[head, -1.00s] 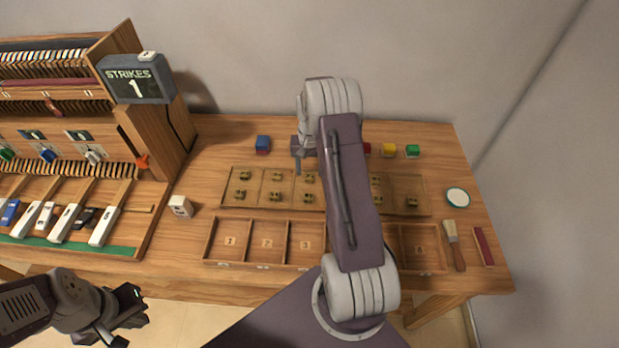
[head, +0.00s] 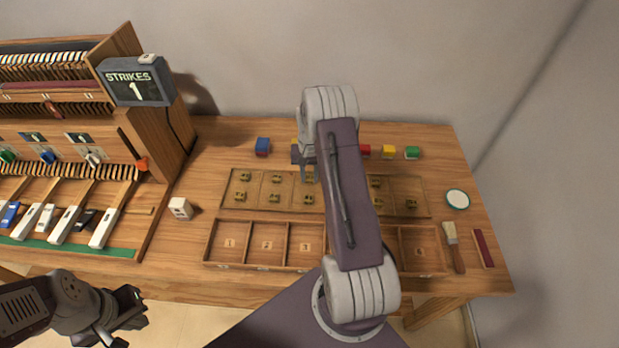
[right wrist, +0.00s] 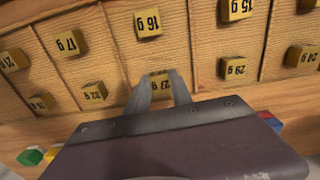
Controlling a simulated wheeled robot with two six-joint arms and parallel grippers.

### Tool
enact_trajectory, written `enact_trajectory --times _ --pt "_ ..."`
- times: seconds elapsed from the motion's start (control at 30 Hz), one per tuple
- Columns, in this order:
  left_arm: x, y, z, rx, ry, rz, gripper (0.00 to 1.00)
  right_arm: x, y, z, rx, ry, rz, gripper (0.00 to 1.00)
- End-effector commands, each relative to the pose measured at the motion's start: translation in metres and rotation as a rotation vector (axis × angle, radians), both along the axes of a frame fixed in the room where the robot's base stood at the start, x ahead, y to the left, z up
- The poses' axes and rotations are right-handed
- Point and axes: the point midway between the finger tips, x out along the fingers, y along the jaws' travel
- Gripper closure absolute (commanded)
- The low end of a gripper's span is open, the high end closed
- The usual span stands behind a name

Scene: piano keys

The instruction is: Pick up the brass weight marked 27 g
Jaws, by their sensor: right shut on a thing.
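The brass weight marked 27 g (right wrist: 160,86) sits in the back row of the weight tray, between the fingers of my right gripper (right wrist: 158,88). The fingers are shut on it, and its label reads upside down in the right wrist view. In the head view my right gripper (head: 309,178) reaches down into the tray (head: 257,209), and the arm hides part of the tray. I cannot tell whether the weight is off the tray floor. My left gripper (head: 132,305) hangs open and empty at the lower left, in front of the table.
Other weights stand close by, including 16 g (right wrist: 147,23), 22 g (right wrist: 94,92) and 29 g (right wrist: 233,68). A numbered compartment box (head: 267,246) lies in front. The piano action (head: 150,130) is at left; a brush (head: 453,246) lies right.

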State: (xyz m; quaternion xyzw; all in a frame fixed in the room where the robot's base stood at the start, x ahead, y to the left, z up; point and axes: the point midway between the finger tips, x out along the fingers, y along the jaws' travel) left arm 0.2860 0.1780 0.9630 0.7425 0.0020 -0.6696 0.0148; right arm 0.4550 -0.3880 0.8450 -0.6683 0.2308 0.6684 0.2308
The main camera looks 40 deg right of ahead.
Motion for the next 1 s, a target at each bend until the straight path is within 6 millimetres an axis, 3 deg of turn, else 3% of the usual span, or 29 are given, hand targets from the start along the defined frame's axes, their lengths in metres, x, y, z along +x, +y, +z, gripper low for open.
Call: enact_trajectory --times 0.2,0.6,1.0 --pt "0.0 0.0 -0.004 0.0 0.0 0.0 1.0 0.001 -0.001 0.039 -0.003 -0.005 0.0 1.0" --pt "0.0 0.0 -0.012 0.0 0.0 0.0 1.0 -0.067 0.055 0.088 -0.001 -0.001 0.002 1.0" --pt "0.0 0.0 -0.013 0.0 0.0 0.0 1.0 -0.091 0.074 0.105 0.0 0.0 0.001 1.0"
